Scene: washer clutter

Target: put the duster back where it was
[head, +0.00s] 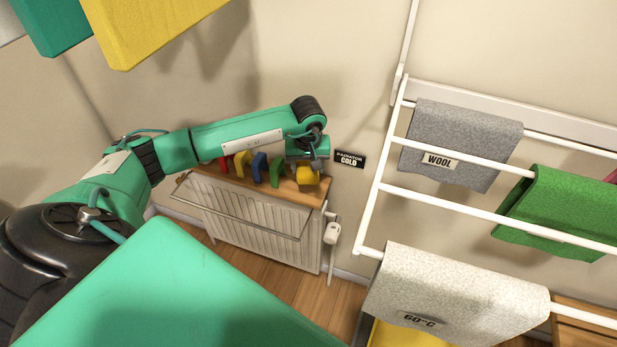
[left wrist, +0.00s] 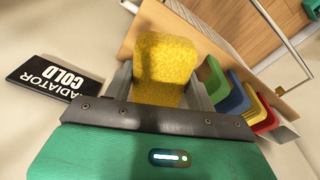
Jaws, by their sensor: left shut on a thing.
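The duster appears to be the fuzzy yellow block (head: 308,178), held at the right end of the wooden shelf (head: 285,190) above the radiator. My left gripper (head: 307,163) is shut on it from above. In the left wrist view the yellow duster (left wrist: 165,65) sits between the two grey fingers of my left gripper (left wrist: 160,88). The wooden shelf surface shows behind it. I cannot tell whether the duster touches the shelf. My right gripper is not in view.
Green (head: 277,172), blue (head: 260,168), yellow (head: 242,163) and red (head: 223,165) pieces stand left of the duster. A radiator (head: 250,225) with a front rail is below. A "RADIATOR COLD" sign (head: 349,160) is on the wall. A white drying rack (head: 450,205) with cloths stands right.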

